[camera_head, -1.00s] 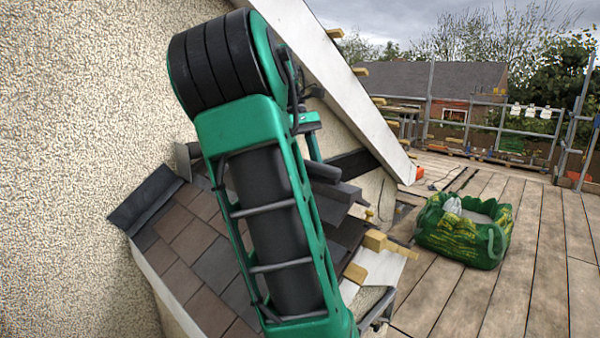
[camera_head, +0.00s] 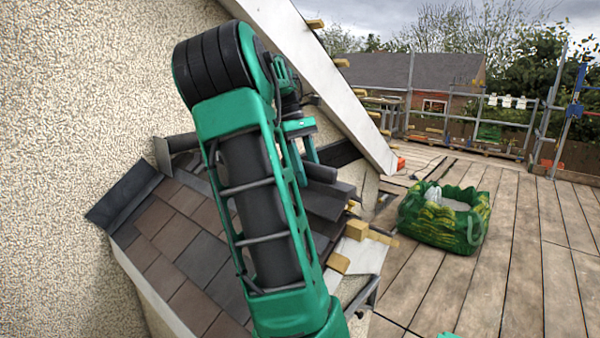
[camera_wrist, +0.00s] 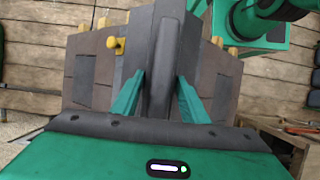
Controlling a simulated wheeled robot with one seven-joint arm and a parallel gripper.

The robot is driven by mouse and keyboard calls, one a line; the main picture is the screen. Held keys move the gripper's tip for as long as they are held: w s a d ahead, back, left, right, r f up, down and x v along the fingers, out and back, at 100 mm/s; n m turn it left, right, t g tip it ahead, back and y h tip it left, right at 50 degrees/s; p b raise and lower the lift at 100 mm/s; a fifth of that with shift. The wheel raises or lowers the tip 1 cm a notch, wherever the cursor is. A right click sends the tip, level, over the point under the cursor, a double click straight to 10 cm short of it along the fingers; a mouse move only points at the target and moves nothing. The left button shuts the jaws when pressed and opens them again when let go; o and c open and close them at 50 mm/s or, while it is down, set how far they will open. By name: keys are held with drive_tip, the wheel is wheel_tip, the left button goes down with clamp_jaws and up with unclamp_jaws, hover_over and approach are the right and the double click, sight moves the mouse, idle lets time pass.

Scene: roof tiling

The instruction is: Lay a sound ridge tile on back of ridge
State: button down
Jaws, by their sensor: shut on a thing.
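My gripper (camera_wrist: 160,97) is shut on a dark grey ridge tile (camera_wrist: 158,70), with one green finger on each side of it in the wrist view. The held tile's long rounded top points away from me. The small roof's ridge runs under it between two tiled slopes; whether tile and ridge touch cannot be told. In the head view my arm hides much of the ridge. A dark rounded piece (camera_head: 320,173) shows below my wrist, and another dark ridge piece (camera_head: 180,143) shows by the wall at the ridge's back end.
Brown and grey roof tiles (camera_head: 170,236) cover the near slope beside a rough rendered wall (camera_head: 70,90). A white sloping board (camera_head: 330,80) rises behind my arm. A green bag (camera_head: 444,217) sits on the open plank deck (camera_head: 510,270).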

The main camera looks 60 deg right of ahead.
drive_tip(key=shift+f, duration=2)
drive_tip(key=c, duration=1)
unclamp_jaws()
drive_tip(key=shift+c, duration=0.2)
drive_tip(key=v, duration=1.2)
